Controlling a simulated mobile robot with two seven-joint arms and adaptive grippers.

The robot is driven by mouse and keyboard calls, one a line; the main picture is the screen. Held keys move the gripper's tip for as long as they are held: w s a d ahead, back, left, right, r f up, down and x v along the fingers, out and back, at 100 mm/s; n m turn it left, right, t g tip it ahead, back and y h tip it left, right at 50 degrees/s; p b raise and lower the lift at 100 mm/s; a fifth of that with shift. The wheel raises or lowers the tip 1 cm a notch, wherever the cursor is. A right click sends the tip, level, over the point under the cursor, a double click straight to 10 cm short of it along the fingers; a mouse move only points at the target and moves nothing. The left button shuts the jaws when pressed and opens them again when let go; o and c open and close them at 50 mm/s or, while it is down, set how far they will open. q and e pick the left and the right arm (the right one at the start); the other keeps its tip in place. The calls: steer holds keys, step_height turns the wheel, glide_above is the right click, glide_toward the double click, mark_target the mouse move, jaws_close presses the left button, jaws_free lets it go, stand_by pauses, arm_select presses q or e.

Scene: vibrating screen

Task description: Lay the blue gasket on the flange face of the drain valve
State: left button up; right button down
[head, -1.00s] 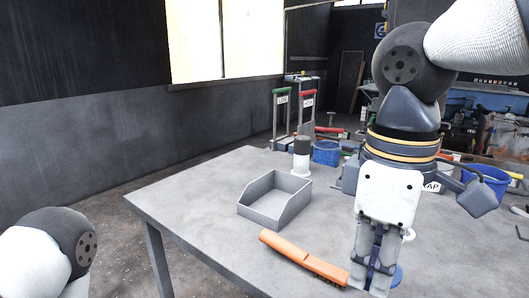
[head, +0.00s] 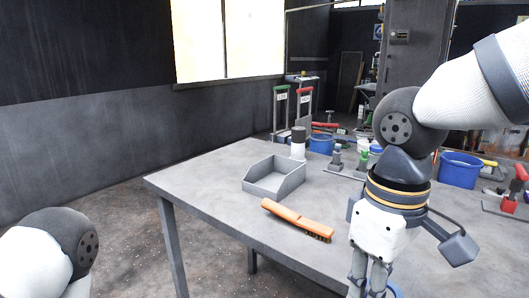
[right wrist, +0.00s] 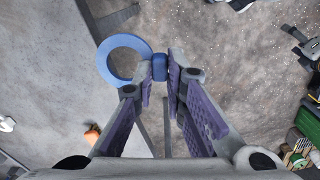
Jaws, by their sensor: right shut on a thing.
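The blue gasket (right wrist: 104,62) is a flat ring with a small tab, in the right wrist view. My right gripper (right wrist: 160,75) is shut on the tab, and the ring sticks out to the left of the fingers. In the head view my right gripper (head: 370,285) points down at the bottom edge, and a sliver of the blue gasket (head: 394,292) shows beside it. I cannot make out the drain valve or its flange face for sure in either view. My left gripper is out of view; only part of that arm shows.
The grey table (head: 215,205) holds an open grey bin (head: 262,187), an orange-handled brush (head: 296,217) and a white bottle with a dark cap (head: 298,145). Farther back are small green-topped parts (head: 364,160), a blue bucket (head: 459,170) and a red-handled item (head: 517,182).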

steer(key=d+f+m, duration=0.3)
steer(key=f+m, duration=0.4)
steer(key=f, duration=0.4)
steer(key=shift+s+d+f+m, duration=0.2)
steer(key=shift+s+d+m, duration=0.1)
steer(key=shift+s+d, duration=0.1)
